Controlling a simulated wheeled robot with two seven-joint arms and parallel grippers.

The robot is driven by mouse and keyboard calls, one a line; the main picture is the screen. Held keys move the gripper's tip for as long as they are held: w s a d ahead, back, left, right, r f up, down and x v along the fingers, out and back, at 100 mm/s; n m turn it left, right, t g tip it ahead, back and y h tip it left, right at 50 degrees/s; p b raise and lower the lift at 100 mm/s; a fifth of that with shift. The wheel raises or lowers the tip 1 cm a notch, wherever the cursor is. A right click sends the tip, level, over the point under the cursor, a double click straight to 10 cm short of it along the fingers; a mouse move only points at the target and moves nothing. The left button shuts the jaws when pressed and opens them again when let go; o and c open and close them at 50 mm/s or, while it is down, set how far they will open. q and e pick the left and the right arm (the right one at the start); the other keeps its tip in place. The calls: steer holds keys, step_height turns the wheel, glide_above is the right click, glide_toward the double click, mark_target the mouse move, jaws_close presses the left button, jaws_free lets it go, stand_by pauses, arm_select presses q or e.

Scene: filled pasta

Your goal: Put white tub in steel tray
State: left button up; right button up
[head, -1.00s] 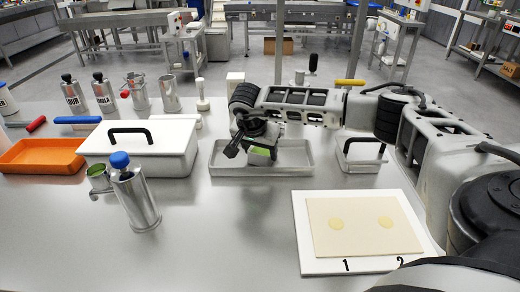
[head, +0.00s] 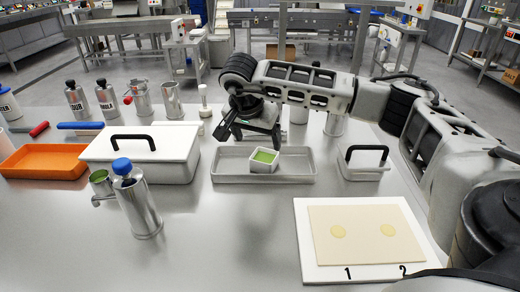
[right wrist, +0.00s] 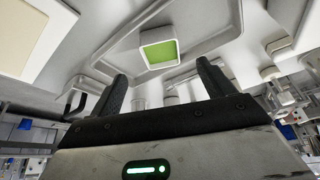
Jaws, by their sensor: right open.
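The white tub (head: 264,160), square with green contents, stands upright inside the steel tray (head: 300,172), near its middle. It also shows in the right wrist view (right wrist: 159,50), with the tray (right wrist: 215,42) around it. My right gripper (head: 251,147) is open and empty, above and behind the tub and apart from it. Its two dark fingers (right wrist: 162,82) are spread wide in the right wrist view, with nothing between them. My left gripper is not in view.
Left of the tray is a lidded white box (head: 140,160) with a black handle. A small lidded container (head: 363,165) is on the right. A white board with a dough sheet (head: 365,232) lies in front. A steel bottle (head: 136,200) stands at front left.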

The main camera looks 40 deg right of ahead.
steer(key=shift+v, duration=1.5)
